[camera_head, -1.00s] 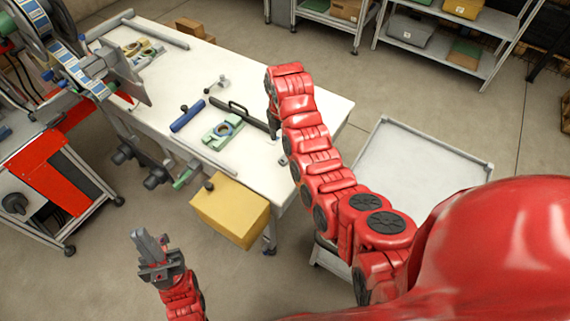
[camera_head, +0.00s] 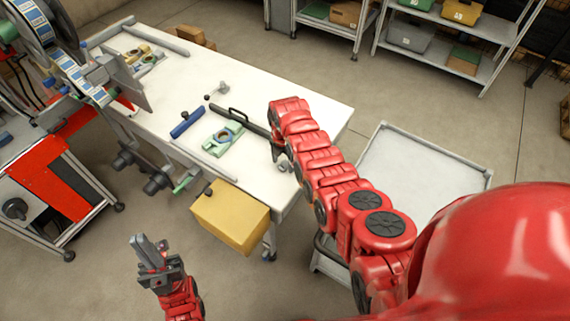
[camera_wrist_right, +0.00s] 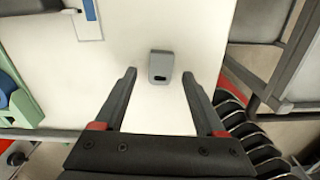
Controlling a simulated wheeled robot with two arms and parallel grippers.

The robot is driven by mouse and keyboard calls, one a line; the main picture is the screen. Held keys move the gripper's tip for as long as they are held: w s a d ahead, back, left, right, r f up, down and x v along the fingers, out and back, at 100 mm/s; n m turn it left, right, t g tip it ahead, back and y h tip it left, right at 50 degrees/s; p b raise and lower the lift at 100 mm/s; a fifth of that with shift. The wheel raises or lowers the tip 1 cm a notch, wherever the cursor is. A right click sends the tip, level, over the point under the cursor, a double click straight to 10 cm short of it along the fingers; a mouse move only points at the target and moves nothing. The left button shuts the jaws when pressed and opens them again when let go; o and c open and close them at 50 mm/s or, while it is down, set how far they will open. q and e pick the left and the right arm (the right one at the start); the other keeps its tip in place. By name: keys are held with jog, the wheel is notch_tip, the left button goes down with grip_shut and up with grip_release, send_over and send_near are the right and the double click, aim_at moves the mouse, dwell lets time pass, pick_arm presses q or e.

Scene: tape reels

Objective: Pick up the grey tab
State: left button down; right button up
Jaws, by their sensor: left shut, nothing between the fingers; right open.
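The grey tab (camera_wrist_right: 160,68), a small rounded block with a dark slot, lies on the white table top in the right wrist view. My right gripper (camera_wrist_right: 160,75) is open, and in that view the tab appears between its two fingertips. I cannot tell how high the fingers are above it. My left gripper (camera_head: 143,243) is shut and empty, held over the floor in front of the table.
On the white table (camera_head: 315,103) are a green fixture (camera_head: 222,139), a blue bar (camera_head: 186,124) and a long dark bar with a handle (camera_head: 240,123). A yellow box (camera_head: 230,217) is at the table's front. A grey cart (camera_head: 410,160) stands right of my arm.

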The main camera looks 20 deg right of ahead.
jog(key=shift+f, duration=0.35)
grip_shut()
jog(key=shift+r, duration=0.1)
dwell(0.5)
